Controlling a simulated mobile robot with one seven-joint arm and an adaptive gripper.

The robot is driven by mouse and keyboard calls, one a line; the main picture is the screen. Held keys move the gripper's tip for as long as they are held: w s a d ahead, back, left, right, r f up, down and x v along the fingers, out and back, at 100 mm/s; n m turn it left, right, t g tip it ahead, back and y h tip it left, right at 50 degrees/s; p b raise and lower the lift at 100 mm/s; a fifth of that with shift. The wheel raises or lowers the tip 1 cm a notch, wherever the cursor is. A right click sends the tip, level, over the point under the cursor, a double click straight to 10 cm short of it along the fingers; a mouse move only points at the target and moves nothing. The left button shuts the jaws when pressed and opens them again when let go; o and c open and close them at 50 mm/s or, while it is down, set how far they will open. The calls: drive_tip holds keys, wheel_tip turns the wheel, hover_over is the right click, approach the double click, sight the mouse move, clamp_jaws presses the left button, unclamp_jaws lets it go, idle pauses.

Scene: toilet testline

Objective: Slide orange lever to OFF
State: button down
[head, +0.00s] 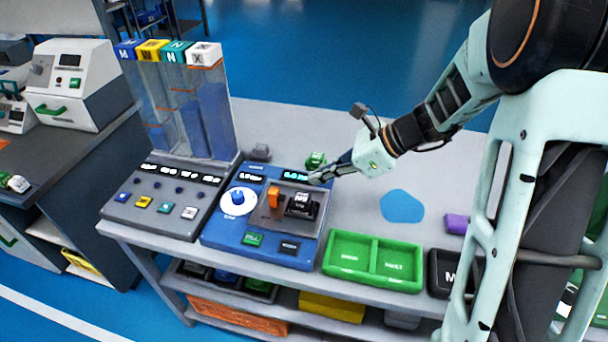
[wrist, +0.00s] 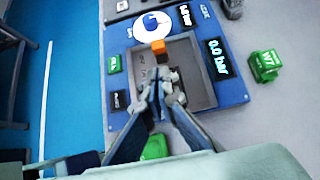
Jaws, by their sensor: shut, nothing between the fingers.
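The orange lever (head: 273,196) stands up from a grey recessed plate (head: 268,222) on the blue panel (head: 222,230). In the wrist view the lever (wrist: 158,46) shows as a small orange block beyond my fingertips. My gripper (head: 318,179) is shut and empty, at the panel's back right in the head view. In the wrist view its fingertips (wrist: 158,84) point toward the lever, with a visible gap between them. A black block with a pale label (head: 301,205) sits right of the lever. The lever's OFF marking is not readable.
A blue knob on a white disc (head: 238,201) is left of the lever. Green button (head: 253,239) and black button (head: 289,247) are at the panel's front. A green two-part tray (head: 372,262) lies to the right. A clear dispenser (head: 190,105) rises at left.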

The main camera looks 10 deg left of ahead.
sight(278, 195)
drive_tip(key=x, duration=1)
drive_tip(key=shift+d+b, duration=0.1)
drive_tip(key=shift+b, duration=0.3)
